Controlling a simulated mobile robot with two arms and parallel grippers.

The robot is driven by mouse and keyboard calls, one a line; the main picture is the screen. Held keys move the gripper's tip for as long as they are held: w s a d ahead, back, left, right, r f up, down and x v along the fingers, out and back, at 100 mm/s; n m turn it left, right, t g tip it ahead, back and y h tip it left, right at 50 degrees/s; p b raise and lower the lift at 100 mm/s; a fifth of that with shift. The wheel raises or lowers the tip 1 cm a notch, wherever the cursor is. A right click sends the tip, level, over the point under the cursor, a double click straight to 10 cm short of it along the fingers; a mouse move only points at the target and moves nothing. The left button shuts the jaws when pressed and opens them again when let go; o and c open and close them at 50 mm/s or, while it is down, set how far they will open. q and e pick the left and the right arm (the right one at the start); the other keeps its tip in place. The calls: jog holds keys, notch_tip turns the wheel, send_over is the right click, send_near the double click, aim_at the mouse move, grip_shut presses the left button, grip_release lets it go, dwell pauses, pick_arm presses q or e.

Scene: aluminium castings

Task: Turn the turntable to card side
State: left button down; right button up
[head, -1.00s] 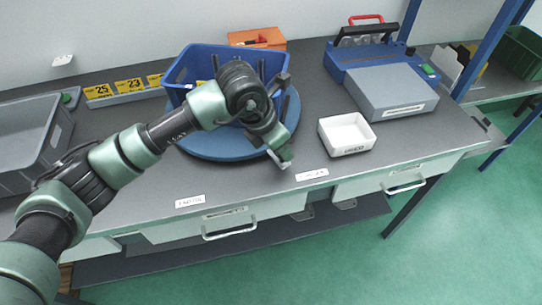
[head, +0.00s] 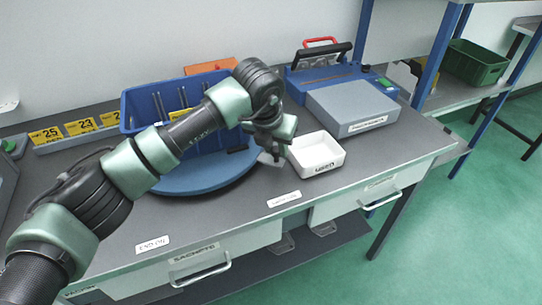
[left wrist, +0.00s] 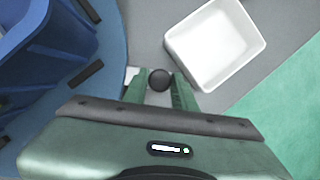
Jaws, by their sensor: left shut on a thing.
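The turntable (head: 205,181) is a round blue disc on the grey bench. A blue bin (head: 137,117) with dividers stands on it. My left gripper (head: 271,159) is at the turntable's right edge, beside a white tray. In the left wrist view its fingers (left wrist: 160,92) are shut around a small black round knob (left wrist: 160,79), next to the turntable's rim (left wrist: 111,70). My left arm hides part of the bin and disc. My right gripper is not in view.
The white tray (head: 318,166) stands close to the right of my left gripper. A blue device (head: 300,82) with a grey box (head: 352,105) stands behind it. Yellow number cards (head: 80,127) line the back left. Two white labels (head: 284,199) lie along the bench's front edge.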

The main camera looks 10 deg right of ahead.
pick_arm(q)
jog(key=shift+w+d, duration=0.2)
jog(key=shift+w, duration=0.05)
jog(key=shift+w+r, duration=0.1)
jog(key=shift+r, duration=0.1)
jog(key=c, duration=1.3)
grip_release()
jog(key=shift+o, duration=0.8)
jog(key=shift+w+d+f, duration=0.1)
jog(key=shift+d+f, duration=0.05)
jog(key=shift+f, duration=0.05)
jog(key=b+v, duration=0.1)
jog(key=v, duration=0.7)
jog(key=shift+f, duration=0.1)
